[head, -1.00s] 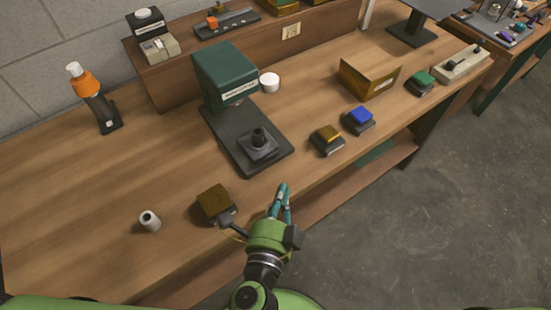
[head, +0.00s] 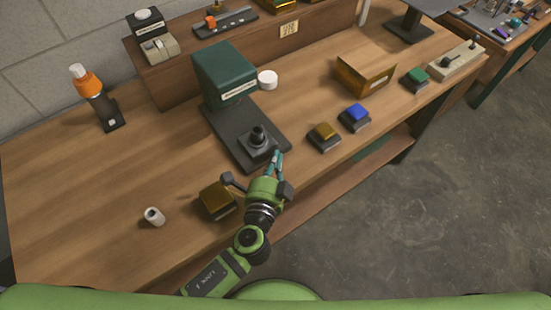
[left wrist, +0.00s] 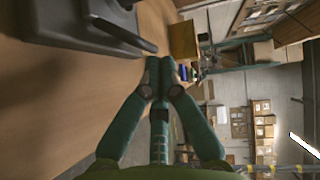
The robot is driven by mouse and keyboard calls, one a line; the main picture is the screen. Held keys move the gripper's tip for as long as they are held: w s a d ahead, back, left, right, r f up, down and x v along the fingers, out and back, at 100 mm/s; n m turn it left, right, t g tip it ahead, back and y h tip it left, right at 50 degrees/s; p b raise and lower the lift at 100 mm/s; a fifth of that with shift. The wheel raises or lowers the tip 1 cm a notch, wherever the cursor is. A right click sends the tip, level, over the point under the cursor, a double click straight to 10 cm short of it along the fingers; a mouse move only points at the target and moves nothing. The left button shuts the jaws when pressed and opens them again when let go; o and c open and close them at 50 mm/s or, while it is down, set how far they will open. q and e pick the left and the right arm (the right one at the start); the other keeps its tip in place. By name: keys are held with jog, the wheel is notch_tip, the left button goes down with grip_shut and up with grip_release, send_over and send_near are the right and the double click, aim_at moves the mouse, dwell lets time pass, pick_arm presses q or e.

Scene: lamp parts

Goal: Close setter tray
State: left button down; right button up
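The setter is a dark green machine (head: 224,76) with a long black base (head: 225,121) on the workbench. Its black tray (head: 257,148), with an upright round socket on it, sits on the front part of the base, out from under the green head. My left gripper (head: 278,157) is beside the tray's front right corner. Its teal fingertips are together and hold nothing I can see. In the left wrist view the fingertips (left wrist: 160,66) meet, and the black setter base (left wrist: 75,22) is at the upper left. My right gripper is not in view.
A gold block (head: 217,200) sits close to my left wrist, with a white cylinder (head: 154,216) left of it. A yellow-topped block (head: 324,137), a blue-topped block (head: 355,117) and an open gold box (head: 365,78) stand to the right. The bench left of the setter is mostly clear.

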aim_at(250, 136)
pick_arm(q)
jog(key=w+a, duration=0.2)
jog(key=w, duration=0.1)
jog(key=w+a, duration=0.2)
jog(key=w, duration=0.1)
jog(key=w+a, duration=0.3)
jog(key=shift+w, duration=0.25)
